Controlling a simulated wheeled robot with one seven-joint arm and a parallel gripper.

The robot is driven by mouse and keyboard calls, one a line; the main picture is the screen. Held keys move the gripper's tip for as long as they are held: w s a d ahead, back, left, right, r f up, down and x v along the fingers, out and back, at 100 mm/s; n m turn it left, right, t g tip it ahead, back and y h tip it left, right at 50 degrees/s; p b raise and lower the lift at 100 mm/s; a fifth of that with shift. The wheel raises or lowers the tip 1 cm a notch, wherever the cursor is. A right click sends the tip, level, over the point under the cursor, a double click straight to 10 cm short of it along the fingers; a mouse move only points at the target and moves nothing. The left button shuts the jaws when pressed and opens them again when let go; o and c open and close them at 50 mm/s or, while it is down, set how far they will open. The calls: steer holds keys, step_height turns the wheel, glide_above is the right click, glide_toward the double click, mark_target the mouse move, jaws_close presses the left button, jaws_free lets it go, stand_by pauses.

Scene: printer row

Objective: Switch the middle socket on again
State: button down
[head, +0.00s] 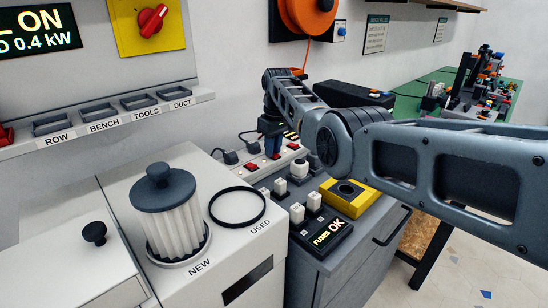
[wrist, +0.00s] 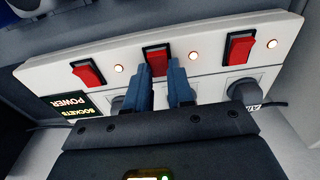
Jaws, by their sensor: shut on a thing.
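A white socket strip (wrist: 215,48) fills the wrist view, with three red rocker switches. The middle switch (wrist: 157,61) is between the blue fingertips of my gripper (wrist: 160,72), which is shut on it. The left switch (wrist: 88,74) and right switch (wrist: 239,46) are clear of the fingers. The left lamp (wrist: 118,69), middle lamp (wrist: 193,56) and right lamp (wrist: 272,43) are all lit. In the head view my gripper (head: 272,148) points down at the strip (head: 255,183). My fingers hide the middle socket.
Black plugs sit in the strip, one at the right (wrist: 242,90). A "SOCKETS POWER" display (wrist: 68,107) is at its left end.

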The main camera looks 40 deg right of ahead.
steer(key=shift+w+f+b, duration=0.15)
steer(key=shift+f+b, duration=0.1)
steer(key=shift+b, duration=0.55)
steer(key=shift+r+g, duration=0.25)
steer(key=shift+g, duration=0.05)
steer(key=c, duration=1)
jaws_free()
step_height(320, 180, up, 8)
steer(key=shift+f, duration=0.1)
steer(key=shift+f, duration=0.1)
